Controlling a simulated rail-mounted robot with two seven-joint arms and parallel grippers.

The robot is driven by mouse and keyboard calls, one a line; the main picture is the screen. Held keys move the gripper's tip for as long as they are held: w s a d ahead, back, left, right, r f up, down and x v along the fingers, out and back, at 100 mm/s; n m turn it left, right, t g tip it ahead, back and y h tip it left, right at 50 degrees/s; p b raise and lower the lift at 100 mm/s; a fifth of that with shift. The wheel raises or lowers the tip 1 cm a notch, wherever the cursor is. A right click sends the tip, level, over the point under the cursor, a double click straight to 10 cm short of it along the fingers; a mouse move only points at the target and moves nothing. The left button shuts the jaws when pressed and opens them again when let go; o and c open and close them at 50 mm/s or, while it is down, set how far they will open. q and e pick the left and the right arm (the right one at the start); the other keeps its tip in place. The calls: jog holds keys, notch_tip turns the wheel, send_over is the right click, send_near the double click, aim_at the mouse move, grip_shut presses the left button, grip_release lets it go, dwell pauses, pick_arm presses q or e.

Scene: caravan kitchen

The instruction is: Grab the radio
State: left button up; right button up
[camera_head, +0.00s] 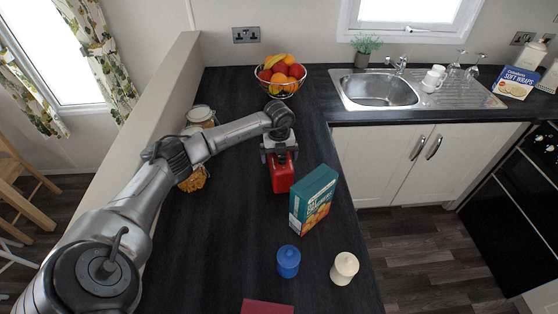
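A red box-shaped object (282,179), which looks like the radio, stands on the dark counter (232,220) left of the teal food box. My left arm comes in from the left and reaches over the counter. My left gripper (279,156) is right at the top of the red object, with its fingers around or just over its upper part. I cannot tell whether the fingers are closed on it. The gripper hides the top of the object. My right gripper is not in view.
A teal box (314,198) stands close on the right. A blue pot (288,261) and a cream pot (344,268) stand nearer. Glass jars (193,180) are partly behind my arm. A fruit bowl (281,77) is behind, and a sink (379,90) at back right.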

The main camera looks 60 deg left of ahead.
pick_arm(q)
jog(key=shift+r, duration=0.1)
jog(key=c, duration=1.4)
